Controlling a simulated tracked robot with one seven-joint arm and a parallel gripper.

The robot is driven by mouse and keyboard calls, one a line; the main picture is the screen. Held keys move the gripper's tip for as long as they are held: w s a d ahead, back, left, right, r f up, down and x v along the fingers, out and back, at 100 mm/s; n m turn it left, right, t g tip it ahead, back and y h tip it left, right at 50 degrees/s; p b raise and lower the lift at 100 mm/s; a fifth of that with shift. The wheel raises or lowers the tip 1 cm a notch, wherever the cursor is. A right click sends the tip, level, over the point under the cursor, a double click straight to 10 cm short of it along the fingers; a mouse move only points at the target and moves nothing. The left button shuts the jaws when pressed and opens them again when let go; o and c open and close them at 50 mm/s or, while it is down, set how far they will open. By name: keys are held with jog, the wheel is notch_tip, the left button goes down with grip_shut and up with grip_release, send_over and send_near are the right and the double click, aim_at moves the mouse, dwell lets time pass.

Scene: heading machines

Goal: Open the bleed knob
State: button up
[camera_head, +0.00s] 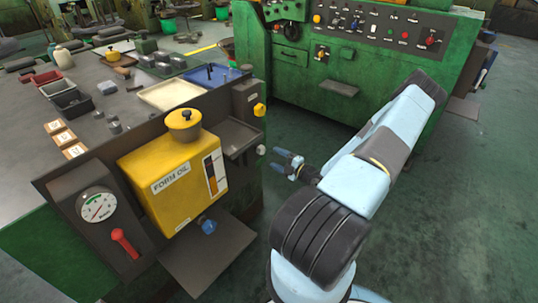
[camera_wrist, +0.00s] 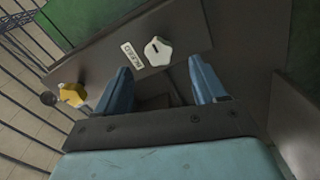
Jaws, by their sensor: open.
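A white lobed knob (camera_wrist: 158,51) with a dark mark sits on a dark panel, beside a small white label (camera_wrist: 131,54) whose text I cannot read surely. I take it as the bleed knob. In the head view, a small pale knob (camera_head: 261,150) shows on the right side of the dark bench, below a yellow knob (camera_head: 260,109). My gripper (camera_head: 287,161) is just right of the pale knob, with its blue fingers pointing towards it. In the wrist view my gripper (camera_wrist: 161,68) is open and empty. The white knob appears between and beyond the fingertips, apparently apart from them.
A yellow form oil tank (camera_head: 165,180) with a blue valve (camera_head: 208,226) is mounted on the bench front. A dark shelf (camera_head: 237,137) juts out near the pale knob. A green machine (camera_head: 350,70) stands behind my arm. Open floor (camera_head: 450,230) lies to the right.

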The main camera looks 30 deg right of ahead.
jog(key=v, duration=0.4)
jog(key=shift+s+d, duration=0.15)
jog(key=shift+s, duration=0.2)
